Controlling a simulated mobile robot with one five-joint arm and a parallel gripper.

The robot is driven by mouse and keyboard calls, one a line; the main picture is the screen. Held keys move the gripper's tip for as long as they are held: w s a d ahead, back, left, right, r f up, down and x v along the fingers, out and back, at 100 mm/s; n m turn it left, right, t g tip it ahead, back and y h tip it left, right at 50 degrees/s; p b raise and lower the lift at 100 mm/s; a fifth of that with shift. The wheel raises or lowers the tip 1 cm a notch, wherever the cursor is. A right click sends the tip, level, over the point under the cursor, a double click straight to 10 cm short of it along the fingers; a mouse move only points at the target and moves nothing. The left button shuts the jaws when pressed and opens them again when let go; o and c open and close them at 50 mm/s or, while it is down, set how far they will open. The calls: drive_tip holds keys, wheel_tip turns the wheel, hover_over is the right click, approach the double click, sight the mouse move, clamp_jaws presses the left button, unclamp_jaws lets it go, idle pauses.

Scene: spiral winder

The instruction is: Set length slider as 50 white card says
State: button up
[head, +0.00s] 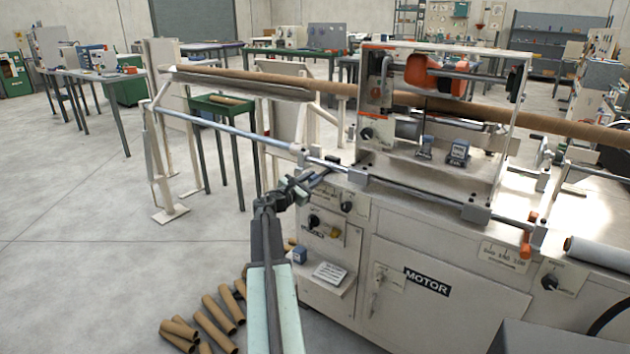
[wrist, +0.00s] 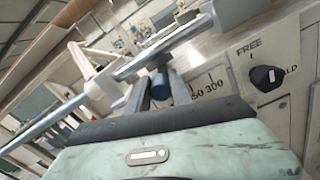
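I take the knob to be the length slider's handle. My gripper (wrist: 160,92) has its two dark fingers apart, one on each side of the knob; whether they touch it is not clear. In the head view my gripper (head: 308,184) is at the machine's left front corner, just below the rod (head: 225,129). A white card (head: 330,272) lies on a small shelf; its writing is too small to read.
A FREE/HOLD dial (wrist: 268,77) is right of the scale; it also shows in the head view (head: 347,207). Cardboard tubes (head: 219,312) lie on the floor.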

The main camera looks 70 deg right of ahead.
drive_tip(key=shift+o, duration=1.1)
drive_tip(key=v, duration=0.7)
drive_tip(key=shift+a, duration=0.35)
